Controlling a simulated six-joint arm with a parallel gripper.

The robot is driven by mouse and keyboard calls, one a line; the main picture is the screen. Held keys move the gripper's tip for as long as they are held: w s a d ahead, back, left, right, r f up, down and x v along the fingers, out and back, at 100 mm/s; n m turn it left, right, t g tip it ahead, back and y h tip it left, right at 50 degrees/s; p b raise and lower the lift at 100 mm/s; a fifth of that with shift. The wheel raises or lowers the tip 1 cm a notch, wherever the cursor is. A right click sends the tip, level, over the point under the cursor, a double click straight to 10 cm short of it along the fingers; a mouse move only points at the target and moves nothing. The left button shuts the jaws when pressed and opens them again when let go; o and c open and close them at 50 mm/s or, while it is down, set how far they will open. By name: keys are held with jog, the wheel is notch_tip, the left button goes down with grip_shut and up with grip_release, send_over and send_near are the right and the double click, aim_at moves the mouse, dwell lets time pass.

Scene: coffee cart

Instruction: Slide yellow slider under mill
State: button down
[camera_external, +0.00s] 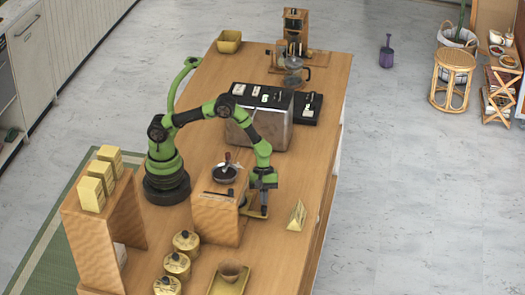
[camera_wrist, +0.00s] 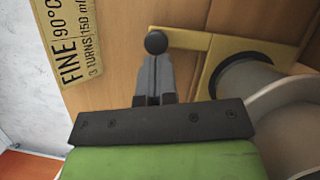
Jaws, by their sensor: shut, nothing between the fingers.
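The yellow slider (camera_wrist: 190,40) is a flat brass-coloured bar with a dark round knob (camera_wrist: 156,42) at its left end. Its wider part surrounds a dark round piece at the right of the wrist view. In the external view the slider (camera_external: 256,213) sticks out from the right side of the wooden mill block (camera_external: 217,217). My gripper (camera_wrist: 153,92) is shut and empty, its fingertips close below the knob in the wrist picture; I cannot tell if they touch it. In the external view my gripper (camera_external: 264,207) points down over the slider's outer end.
A yellow card (camera_wrist: 75,40) with brewing text stands nearby; it also shows in the external view (camera_external: 297,215). Yellow-lidded jars (camera_external: 177,264) and a yellow tray (camera_external: 243,285) with a brown bowl stand in front. A metal machine (camera_external: 262,125) stands behind. The table's right edge is close.

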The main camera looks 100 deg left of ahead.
jog(key=shift+d, duration=0.6)
jog(key=shift+a, duration=0.1)
